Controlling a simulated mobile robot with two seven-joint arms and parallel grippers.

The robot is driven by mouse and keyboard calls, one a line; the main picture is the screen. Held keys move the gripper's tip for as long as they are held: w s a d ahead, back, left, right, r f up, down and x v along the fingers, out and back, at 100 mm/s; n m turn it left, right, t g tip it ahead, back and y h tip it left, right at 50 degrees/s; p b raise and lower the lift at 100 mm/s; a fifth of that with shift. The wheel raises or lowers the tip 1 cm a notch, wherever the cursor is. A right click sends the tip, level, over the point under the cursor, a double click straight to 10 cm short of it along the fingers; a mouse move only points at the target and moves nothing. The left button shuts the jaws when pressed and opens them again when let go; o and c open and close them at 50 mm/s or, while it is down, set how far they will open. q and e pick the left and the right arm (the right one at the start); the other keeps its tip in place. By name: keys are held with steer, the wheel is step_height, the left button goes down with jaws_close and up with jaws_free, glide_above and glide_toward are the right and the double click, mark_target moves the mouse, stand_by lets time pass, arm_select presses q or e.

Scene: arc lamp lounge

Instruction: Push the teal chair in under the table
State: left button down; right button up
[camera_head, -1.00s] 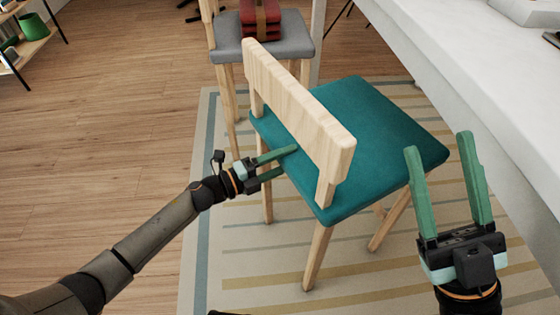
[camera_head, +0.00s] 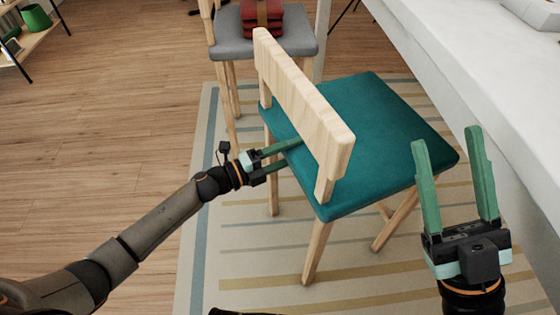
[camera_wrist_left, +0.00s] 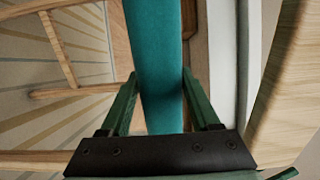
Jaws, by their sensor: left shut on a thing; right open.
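The teal chair (camera_head: 385,130) has a pale wood backrest (camera_head: 305,100) and wooden legs, and stands on the rug beside the white table (camera_head: 450,75). My left gripper (camera_head: 283,155) is at the backrest side of the seat, below the backrest. It is shut on the seat edge; in the left wrist view the teal seat (camera_wrist_left: 155,60) runs between its green fingers (camera_wrist_left: 155,105). The fingertips are partly hidden in the head view. My right gripper (camera_head: 450,142) is open and empty, to the right of the chair, near the table edge.
A grey-seated chair (camera_head: 265,42) with a red strapped bundle (camera_head: 262,15) on it stands behind the teal chair. A striped rug (camera_head: 235,265) lies under the teal chair. A shelf (camera_head: 35,45) is at the far left. The wood floor (camera_head: 110,120) on the left is clear.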

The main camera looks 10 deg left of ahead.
arm_select(q)
steer(key=shift+s+d+f, duration=0.1)
steer(key=shift+s+f, duration=0.1)
steer(key=shift+f, duration=0.2)
steer(key=c, duration=0.5)
jaws_free()
steer(key=o, duration=0.4)
steer(key=shift+r, duration=0.15)
steer(key=shift+o, duration=0.5)
steer(key=shift+r, duration=0.15)
steer(key=shift+w, duration=0.1)
steer(key=shift+a, duration=0.2)
